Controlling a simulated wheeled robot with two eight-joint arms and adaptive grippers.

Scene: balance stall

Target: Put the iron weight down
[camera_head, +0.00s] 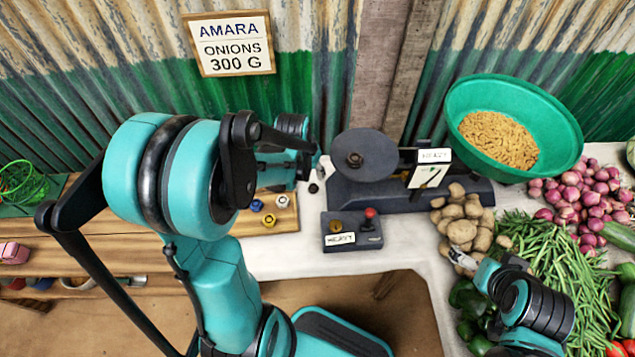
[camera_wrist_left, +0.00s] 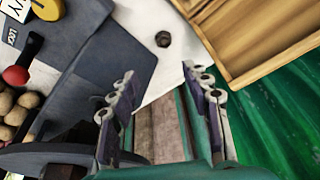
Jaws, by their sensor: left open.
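A small dark six-sided iron weight (camera_head: 313,188) stands on the pale cloth between the scale and the wooden tray. It shows in the left wrist view (camera_wrist_left: 163,39), clear of both fingers. My left gripper (camera_head: 318,166) is just above and behind it in the head view, partly hidden by my own arm. In the left wrist view my left gripper (camera_wrist_left: 160,90) is open, with nothing between its fingers. My right gripper (camera_head: 461,259) is over the potatoes' lower edge; its finger opening is too small to judge.
The dark scale (camera_head: 405,195) has a round pan (camera_head: 377,148) with a small dark piece on it. A control box (camera_head: 352,240) with a red knob stands in front. The wooden tray (camera_head: 283,222) holds several small weights. Potatoes (camera_head: 463,232) and a green basin (camera_head: 568,150) are right.

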